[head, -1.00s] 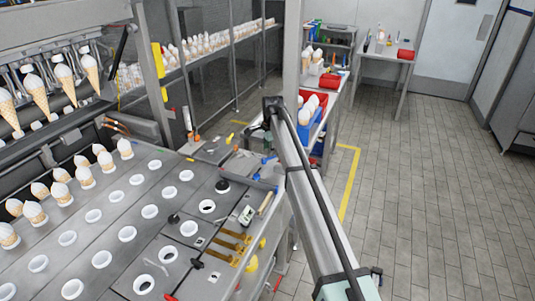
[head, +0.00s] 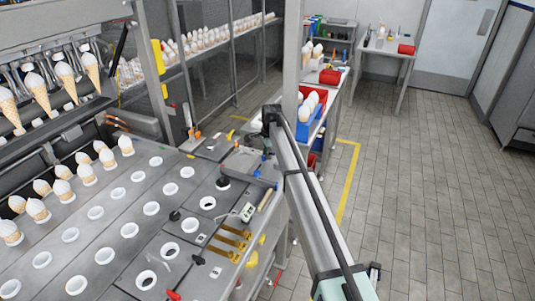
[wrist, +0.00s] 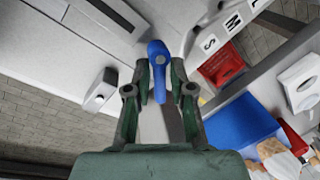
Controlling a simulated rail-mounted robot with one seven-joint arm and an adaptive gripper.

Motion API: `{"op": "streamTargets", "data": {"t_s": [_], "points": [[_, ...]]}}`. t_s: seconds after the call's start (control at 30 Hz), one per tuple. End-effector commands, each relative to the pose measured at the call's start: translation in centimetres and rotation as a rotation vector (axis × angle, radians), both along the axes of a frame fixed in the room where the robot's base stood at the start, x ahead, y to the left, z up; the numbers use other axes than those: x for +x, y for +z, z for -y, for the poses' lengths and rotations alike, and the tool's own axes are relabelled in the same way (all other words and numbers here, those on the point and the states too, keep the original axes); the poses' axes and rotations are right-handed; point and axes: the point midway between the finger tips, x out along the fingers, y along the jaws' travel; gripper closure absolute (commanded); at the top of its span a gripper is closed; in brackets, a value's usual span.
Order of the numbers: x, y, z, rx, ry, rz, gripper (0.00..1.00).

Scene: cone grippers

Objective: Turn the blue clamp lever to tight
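One finger is on each side, with narrow gaps seeming to show beside the lever. The fingers are apart; I see no firm contact. In the head view my arm reaches to the far right corner of the machine table (head: 190,232), where a small blue part (head: 267,157) shows beside the arm's end. The fingertips are too small and hidden to make out there.
A white box (wrist: 100,90) is at left. In the head view, ice-cream cones (head: 88,174) stand left on the table. Floor at right is clear.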

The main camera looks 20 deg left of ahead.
Motion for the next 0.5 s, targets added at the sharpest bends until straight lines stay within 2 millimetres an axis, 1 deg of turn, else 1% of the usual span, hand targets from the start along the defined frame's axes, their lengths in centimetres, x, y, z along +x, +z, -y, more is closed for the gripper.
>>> {"op": "streamTargets", "data": {"t_s": [0.27,0.5], "points": [[-0.02,-0.18,0.05,-0.001,0.036,-0.003,1.00],[0.22,-0.32,-0.05,-0.001,0.161,-0.003,1.00]]}}
